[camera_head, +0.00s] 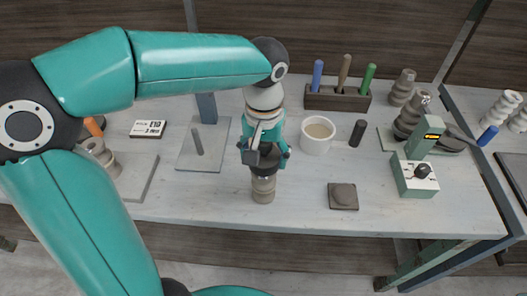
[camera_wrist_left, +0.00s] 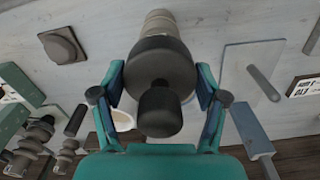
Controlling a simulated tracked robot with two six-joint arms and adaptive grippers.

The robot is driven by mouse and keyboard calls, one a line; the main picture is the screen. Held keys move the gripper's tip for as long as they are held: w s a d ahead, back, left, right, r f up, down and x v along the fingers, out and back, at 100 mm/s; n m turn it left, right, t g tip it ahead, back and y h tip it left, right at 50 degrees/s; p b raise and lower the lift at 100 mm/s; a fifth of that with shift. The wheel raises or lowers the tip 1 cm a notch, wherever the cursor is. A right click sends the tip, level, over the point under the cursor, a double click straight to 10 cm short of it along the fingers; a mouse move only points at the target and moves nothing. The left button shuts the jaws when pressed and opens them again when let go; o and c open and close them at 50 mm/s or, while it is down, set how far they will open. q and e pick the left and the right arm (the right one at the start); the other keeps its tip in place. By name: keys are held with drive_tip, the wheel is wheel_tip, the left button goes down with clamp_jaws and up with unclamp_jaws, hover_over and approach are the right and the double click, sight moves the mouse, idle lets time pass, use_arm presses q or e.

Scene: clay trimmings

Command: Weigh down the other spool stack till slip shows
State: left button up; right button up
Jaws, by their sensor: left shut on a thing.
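My left gripper (camera_head: 265,158) points down near the middle of the table, shut on a dark round weight (camera_wrist_left: 162,68) with a knob on top. In the wrist view the fingers (camera_wrist_left: 160,100) lie on both sides of the weight. The weight is directly over a tan spool stack (camera_head: 263,188), which stands upright on the table. It also shows beyond the weight in the wrist view (camera_wrist_left: 160,22). The weight appears to meet the stack's top, but the gripper partly hides the join. No slip shows on the visible part of the stack. My right gripper is in neither view.
A cream cup (camera_head: 317,145) stands close right of the gripper. A plate with an upright rod (camera_head: 197,142) is to the left. A dark square block (camera_head: 343,196), green device (camera_head: 415,178), grey-brown spool stack (camera_head: 411,116) and tool holder (camera_head: 337,98) are to the right.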

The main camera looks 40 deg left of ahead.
use_arm(q)
drive_tip(key=shift+s+f+b, duration=0.1)
drive_tip(key=shift+f+b, duration=0.55)
drive_tip(key=shift+f, duration=0.25)
idle(1.0)
drive_tip(key=o, duration=1.8)
drive_tip(key=shift+o, duration=0.2)
drive_tip(key=shift+f, duration=0.1)
